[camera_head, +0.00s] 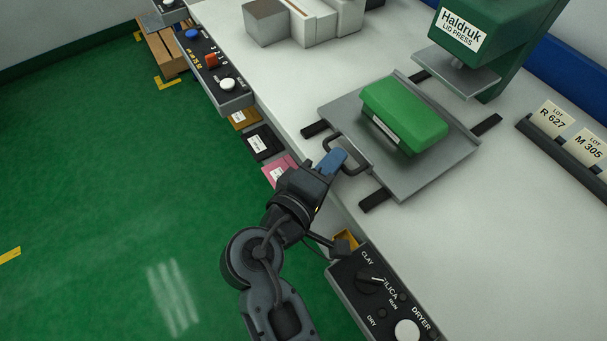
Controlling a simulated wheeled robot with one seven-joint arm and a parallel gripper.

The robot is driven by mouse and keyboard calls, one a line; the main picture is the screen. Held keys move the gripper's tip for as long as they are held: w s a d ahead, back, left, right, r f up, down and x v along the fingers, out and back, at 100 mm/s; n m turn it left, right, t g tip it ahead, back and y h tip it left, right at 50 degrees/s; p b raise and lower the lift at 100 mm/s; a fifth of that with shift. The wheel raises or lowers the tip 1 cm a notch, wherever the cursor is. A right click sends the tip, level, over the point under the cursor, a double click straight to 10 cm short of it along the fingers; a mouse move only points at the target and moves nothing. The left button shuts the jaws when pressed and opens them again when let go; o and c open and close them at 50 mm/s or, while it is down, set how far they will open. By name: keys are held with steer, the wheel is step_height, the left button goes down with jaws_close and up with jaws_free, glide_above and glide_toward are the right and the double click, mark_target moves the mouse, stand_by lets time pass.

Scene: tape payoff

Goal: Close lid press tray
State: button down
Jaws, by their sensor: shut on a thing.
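The grey press tray (407,187) is out on its dark rails in front of the green lid press (480,45). A green box (405,113) with a white label on its near side lies on the tray. The tray's dark handle (351,168) sticks out from its near left edge. My gripper (338,160) is at this handle, shut on it. The fingertips' exact contact is partly hidden by the blue-grey fingers.
A dryer control panel (377,297) stands on the bench's near edge, close to my arm. Another button panel (212,68) is on the far left edge. Grey blocks (300,20) stand at the back. A lot-card rack (570,150) is at right. Green floor is open at left.

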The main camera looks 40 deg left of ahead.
steer(key=shift+w+d, duration=0.15)
steer(key=shift+w, duration=0.35)
steer(key=c, duration=1.2)
jaws_free()
steer(key=shift+s, duration=0.1)
steer(key=s+r, duration=0.1)
steer(key=s, duration=0.6)
steer(key=shift+s+r+b, duration=0.25)
steer(key=shift+s+b, duration=0.05)
steer(key=shift+b, duration=0.15)
